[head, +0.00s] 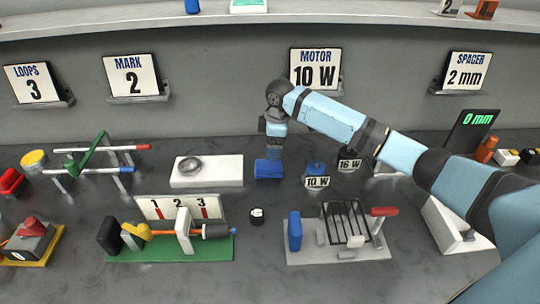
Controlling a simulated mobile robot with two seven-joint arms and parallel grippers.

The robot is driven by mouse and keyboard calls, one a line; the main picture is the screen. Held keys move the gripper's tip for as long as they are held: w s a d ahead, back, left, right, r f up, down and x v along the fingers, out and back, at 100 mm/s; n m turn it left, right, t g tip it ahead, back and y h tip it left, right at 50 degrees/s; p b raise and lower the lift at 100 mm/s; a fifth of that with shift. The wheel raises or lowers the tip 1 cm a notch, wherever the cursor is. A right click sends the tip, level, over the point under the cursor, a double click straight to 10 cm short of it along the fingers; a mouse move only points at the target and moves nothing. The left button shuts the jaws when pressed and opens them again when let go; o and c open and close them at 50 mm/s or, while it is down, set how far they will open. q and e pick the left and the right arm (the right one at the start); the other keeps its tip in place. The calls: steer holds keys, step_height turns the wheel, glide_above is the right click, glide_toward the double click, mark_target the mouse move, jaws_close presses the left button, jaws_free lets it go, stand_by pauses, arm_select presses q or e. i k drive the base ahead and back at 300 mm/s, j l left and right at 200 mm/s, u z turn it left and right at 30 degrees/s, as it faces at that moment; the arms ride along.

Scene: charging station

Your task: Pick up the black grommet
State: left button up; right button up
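A small black piece (257,215) with a pale mark lies alone on the dark table between the green-based fixture and the grey fixture; I cannot tell for sure if it is the black grommet. Another black part (216,231) sits at the right end of the orange rod on the green base. My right gripper (269,152) points down at the back of the table, behind the small black piece and apart from it. A blue block (268,169) shows right under it; whether they touch, and the state of the fingers, is unclear. My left gripper is out of view.
A white block (208,172) with a grey ring (190,164) stands left of my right gripper. A grey fixture (340,252) with a red handle is at front right. The front middle table is clear.

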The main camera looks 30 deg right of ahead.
mark_target(255, 214)
steer(key=k+j, duration=0.5)
steer(key=k, duration=0.15)
steer(key=k+j, duration=0.5)
steer(key=k, duration=0.2)
